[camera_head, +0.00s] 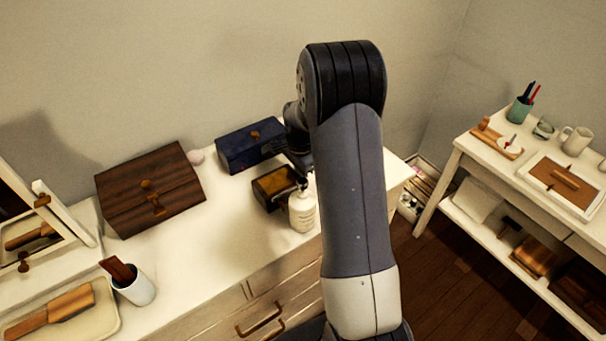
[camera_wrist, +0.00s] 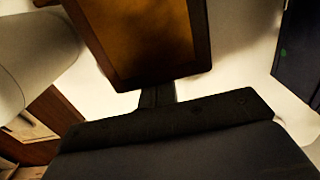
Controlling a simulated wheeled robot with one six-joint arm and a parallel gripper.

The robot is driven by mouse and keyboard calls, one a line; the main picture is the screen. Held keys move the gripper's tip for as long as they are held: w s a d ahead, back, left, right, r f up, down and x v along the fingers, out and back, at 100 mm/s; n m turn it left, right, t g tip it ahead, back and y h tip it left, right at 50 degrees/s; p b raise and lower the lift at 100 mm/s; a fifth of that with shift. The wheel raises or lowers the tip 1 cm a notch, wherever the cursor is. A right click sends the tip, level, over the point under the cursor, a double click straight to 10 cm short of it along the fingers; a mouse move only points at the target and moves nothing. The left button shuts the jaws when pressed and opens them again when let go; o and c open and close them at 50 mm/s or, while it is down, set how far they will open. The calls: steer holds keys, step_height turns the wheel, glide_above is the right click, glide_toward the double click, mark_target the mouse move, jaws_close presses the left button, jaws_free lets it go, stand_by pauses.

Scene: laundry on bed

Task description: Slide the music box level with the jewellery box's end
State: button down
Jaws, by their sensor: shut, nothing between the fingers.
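The music box, a small dark-framed box with an amber top (camera_head: 273,184), lies on the white dresser top. It fills the upper middle of the wrist view (camera_wrist: 150,40). The dark blue box (camera_head: 240,152), seemingly the jewellery box, lies behind it, with a gap between them; its side shows at the right of the wrist view (camera_wrist: 301,50). My gripper (camera_wrist: 156,94) is shut and empty, its tip at the music box's near edge; I cannot tell whether they touch. In the head view my arm partly hides the gripper.
A white pump bottle (camera_head: 303,211) stands close in front of the music box, beside my gripper. A large brown wooden box (camera_head: 150,190) and a small pink round thing (camera_head: 196,157) are to the left. A white cup (camera_head: 136,288) stands front left. The dresser's middle is clear.

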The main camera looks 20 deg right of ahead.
mark_target(260, 191)
steer(key=s+a, duration=0.1)
steer(key=a, duration=0.4)
steer(key=s+a+b, duration=0.1)
steer(key=a, duration=0.5)
steer(key=s+a+b, duration=0.1)
steer(key=a, duration=0.4)
steer(key=shift+s+a, duration=0.15)
steer(key=shift+a, duration=0.1)
steer(key=d, duration=0.2)
steer(key=w+d+r, duration=0.1)
steer(key=d, duration=0.1)
steer(key=shift+b, duration=0.35)
step_height(260, 191, up, 9)
steer(key=shift+s, duration=0.1)
